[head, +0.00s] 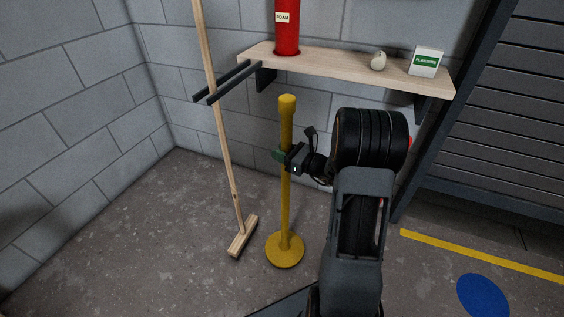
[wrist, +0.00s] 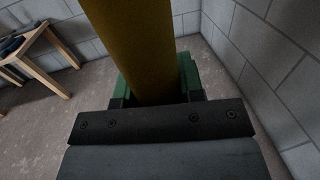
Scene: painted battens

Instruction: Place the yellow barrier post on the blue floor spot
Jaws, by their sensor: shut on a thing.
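The yellow barrier post (head: 286,205) stands upright on its round base in the head view, below the wall shelf. My gripper (head: 281,154) is shut around the post's upper part, a little below its rounded top. In the wrist view the yellow post (wrist: 135,45) rises between the green-padded fingers of my gripper (wrist: 155,85). The base appears to be at floor level; I cannot tell whether it touches the floor. The blue floor spot (head: 483,296) lies at the lower right of the head view, empty where visible.
A wooden broom (head: 224,150) leans in a dark two-pronged holder left of the post. The shelf (head: 340,68) holds a red foam extinguisher (head: 287,30), a small pale object (head: 378,61) and a plasters box (head: 425,62). A yellow floor line (head: 480,256) lies before the shutter. A wooden table (wrist: 40,50) shows in the wrist view.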

